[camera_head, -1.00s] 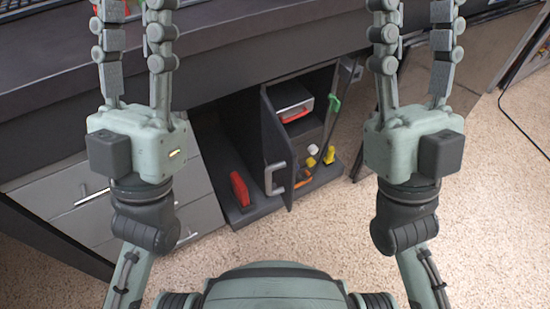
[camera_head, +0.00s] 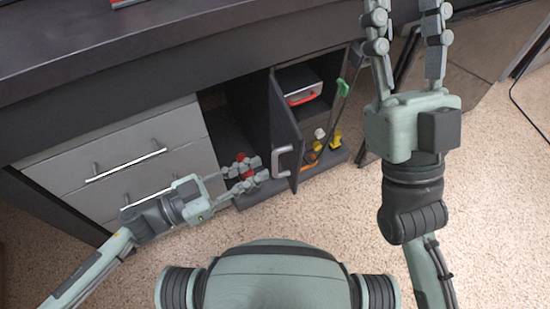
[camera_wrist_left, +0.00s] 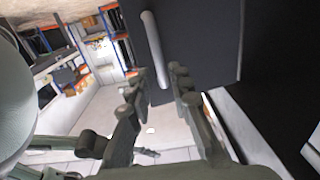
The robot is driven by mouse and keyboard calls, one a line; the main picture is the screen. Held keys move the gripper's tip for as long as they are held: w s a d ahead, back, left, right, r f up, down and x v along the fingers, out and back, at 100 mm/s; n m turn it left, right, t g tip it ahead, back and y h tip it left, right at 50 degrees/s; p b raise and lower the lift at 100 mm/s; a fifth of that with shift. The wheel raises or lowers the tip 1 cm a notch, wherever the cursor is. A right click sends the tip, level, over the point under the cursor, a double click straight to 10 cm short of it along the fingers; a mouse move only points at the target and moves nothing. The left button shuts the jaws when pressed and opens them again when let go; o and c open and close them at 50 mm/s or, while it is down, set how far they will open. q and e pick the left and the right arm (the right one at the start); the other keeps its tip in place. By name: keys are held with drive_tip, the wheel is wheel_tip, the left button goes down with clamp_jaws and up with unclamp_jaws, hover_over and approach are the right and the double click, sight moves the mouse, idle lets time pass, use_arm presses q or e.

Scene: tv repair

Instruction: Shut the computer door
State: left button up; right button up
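The computer door (camera_head: 284,130) is a dark panel standing open from the desk cabinet, with a light grey bar handle (camera_head: 283,160) on its left face. My left gripper (camera_head: 262,170) is low in front of the cabinet's left opening, fingers pointing right at the handle and a short way from it. In the left wrist view, its fingers (camera_wrist_left: 160,95) are spread with nothing seen between them, and the door (camera_wrist_left: 195,45) and handle (camera_wrist_left: 155,48) are just ahead. My right gripper (camera_head: 405,25) is raised at the right, fingers apart and empty, away from the door.
A red object (camera_head: 243,163) on the cabinet floor is partly hidden behind my left fingers. Grey drawers (camera_head: 120,160) are at the left. Right of the door are a red-fronted box (camera_head: 303,92), a green item (camera_head: 343,87) and yellow items (camera_head: 336,139). Carpet in front is clear.

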sight(275, 173)
use_arm(q)
drive_tip(key=x, duration=0.5)
drive_tip(key=shift+w+d, duration=0.1)
drive_tip(key=shift+d, duration=0.1)
clamp_jaws()
